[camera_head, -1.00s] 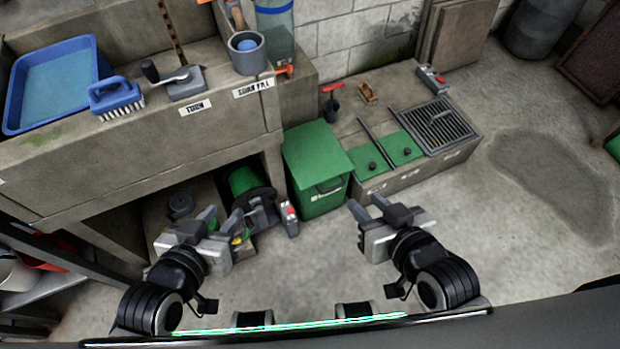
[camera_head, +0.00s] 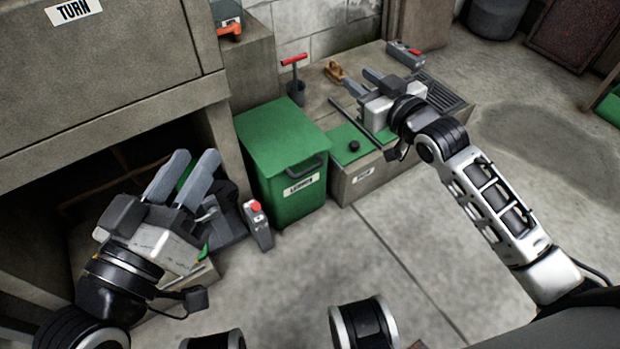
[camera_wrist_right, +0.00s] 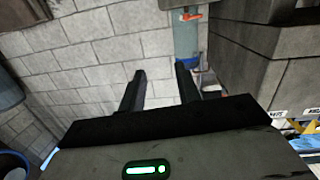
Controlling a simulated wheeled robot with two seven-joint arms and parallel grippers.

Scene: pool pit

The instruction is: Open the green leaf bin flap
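The green leaf bin (camera_head: 292,196) stands on the floor in the middle of the head view, with a white label on its front. Its green top flap (camera_head: 278,136) lies flat and shut, and a dark handle (camera_head: 304,169) sits at the front upper edge. My left gripper (camera_head: 195,160) is to the left of the bin, open and empty, apart from it. My right gripper (camera_head: 366,84) is to the right of the bin, above the low concrete block, open and empty. The right wrist view shows its two fingers (camera_wrist_right: 160,72) apart, facing a block wall; the bin is not seen there.
A grey box with a red button (camera_head: 258,226) stands just left of the bin's front. The low concrete block (camera_head: 372,180) with green lids and a grate adjoins its right side. A concrete counter (camera_head: 120,85) rises at left. The floor in front is clear.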

